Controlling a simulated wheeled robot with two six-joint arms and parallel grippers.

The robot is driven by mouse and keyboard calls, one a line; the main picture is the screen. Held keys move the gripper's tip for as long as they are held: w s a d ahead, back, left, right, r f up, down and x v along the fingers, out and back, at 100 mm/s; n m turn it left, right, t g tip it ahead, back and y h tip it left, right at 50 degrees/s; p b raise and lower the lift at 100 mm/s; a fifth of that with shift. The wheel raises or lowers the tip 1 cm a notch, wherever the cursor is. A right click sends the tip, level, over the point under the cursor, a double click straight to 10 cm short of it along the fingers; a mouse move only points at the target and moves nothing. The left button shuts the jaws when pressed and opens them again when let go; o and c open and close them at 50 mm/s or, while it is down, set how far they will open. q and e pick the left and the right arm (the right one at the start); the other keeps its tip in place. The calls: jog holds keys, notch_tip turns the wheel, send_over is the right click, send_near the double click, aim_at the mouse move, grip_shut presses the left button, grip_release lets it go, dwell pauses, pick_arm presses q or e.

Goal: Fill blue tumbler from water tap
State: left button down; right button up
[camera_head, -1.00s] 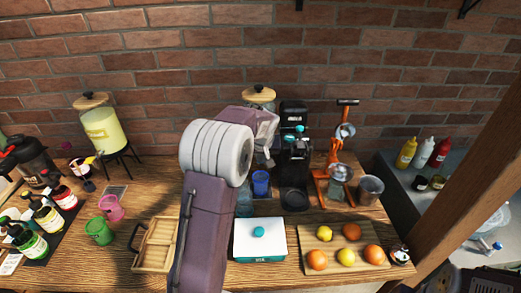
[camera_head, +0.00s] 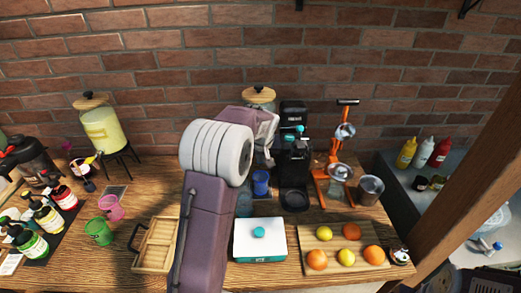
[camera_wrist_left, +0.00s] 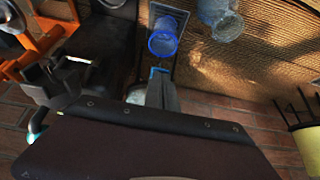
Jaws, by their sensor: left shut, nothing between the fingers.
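The blue tumbler (camera_head: 261,185) stands upright on a small dark tray, left of the black machine with teal handles (camera_head: 294,165). It also shows in the left wrist view (camera_wrist_left: 162,42). Whether it holds water cannot be told. My left gripper (camera_head: 267,158) is shut and empty, above and behind the tumbler, in front of the lidded dispenser (camera_head: 259,95). In the left wrist view the grey fingers (camera_wrist_left: 163,95) are beside a small blue part close to the tumbler. My arm hides most of the dispenser, and no water tap shows clearly. My right gripper is not in view.
A clear bluish glass (camera_head: 244,203) stands left of the tumbler, partly behind my arm. A white-topped box (camera_head: 259,240), a fruit board (camera_head: 330,263) and a wooden tray (camera_head: 154,246) fill the front. An orange press (camera_head: 335,165) stands at the right.

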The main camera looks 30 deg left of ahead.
pick_arm(q)
jog(key=shift+r+p, duration=0.65)
jog(key=shift+r, duration=0.1)
jog(key=w+a+r+p+v, duration=0.1)
jog(key=w+p+v, duration=0.1)
jog(key=v, duration=1.1)
jog(key=shift+r, duration=0.55)
jog(key=shift+w+a+f, duration=0.1)
jog(key=shift+a, duration=0.1)
